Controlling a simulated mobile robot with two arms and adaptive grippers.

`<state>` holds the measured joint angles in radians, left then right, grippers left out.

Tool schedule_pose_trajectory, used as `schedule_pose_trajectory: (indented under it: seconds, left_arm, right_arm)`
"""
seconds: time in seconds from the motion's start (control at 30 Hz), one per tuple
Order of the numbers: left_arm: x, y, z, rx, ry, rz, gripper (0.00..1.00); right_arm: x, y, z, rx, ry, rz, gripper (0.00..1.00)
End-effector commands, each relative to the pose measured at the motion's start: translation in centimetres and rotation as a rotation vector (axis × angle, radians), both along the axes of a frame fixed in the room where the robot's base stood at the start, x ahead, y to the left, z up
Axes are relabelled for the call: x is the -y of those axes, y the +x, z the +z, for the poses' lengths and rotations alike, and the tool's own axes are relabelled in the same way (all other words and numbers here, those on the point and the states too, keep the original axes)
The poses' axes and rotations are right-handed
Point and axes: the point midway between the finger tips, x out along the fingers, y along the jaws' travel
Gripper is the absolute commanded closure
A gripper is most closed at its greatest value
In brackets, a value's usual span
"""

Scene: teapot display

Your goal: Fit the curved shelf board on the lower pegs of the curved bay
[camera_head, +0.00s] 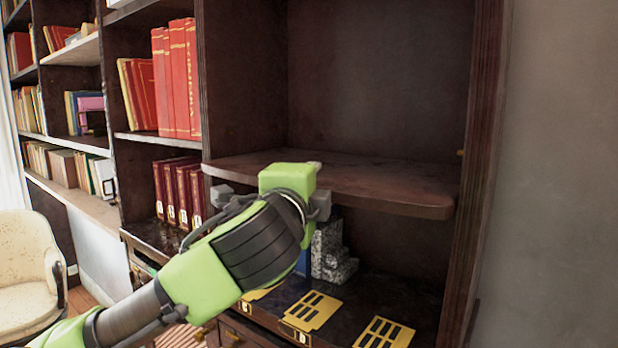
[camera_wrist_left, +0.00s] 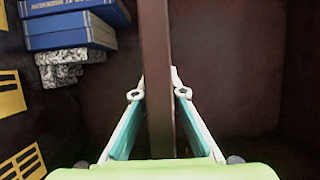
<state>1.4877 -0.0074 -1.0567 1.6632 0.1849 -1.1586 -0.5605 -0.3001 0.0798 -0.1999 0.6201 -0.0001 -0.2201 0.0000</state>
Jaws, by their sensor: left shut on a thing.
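The curved shelf board (camera_head: 390,187) is dark brown and lies roughly level inside the curved bay (camera_head: 380,80). Its rounded front edge faces me. My left gripper (camera_head: 310,195) is shut on the front edge of the board. In the left wrist view the board (camera_wrist_left: 157,60) shows edge-on as a brown strip between the two fingers of the gripper (camera_wrist_left: 158,95). A small brass-coloured peg (camera_head: 460,152) shows on the bay's right wall, above the board's right end. Any pegs under the board are hidden, so I cannot tell whether it rests on them. My right gripper is not in view.
Blue books (camera_wrist_left: 70,30) and grey speckled stone blocks (camera_head: 334,256) stand below the board. Yellow slotted plates (camera_head: 384,333) lie on the bay's bottom. Red books (camera_head: 176,80) fill shelves at left. A cream chair (camera_head: 25,260) stands far left.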

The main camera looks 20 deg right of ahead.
Motion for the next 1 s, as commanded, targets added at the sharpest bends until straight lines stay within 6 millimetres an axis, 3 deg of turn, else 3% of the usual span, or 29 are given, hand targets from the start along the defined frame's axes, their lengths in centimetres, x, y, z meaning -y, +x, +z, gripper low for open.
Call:
schedule_pose_trajectory:
  seconds: [0.97, 1.0]
  left_arm:
    - [1.7, 1.2, 0.5, 0.007, -0.005, -0.001, 1.00]
    - [1.7, 1.2, 0.4, 0.006, -0.005, -0.001, 0.85]
  right_arm:
    - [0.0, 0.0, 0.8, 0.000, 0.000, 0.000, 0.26]
    - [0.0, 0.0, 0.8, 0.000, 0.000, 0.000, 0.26]
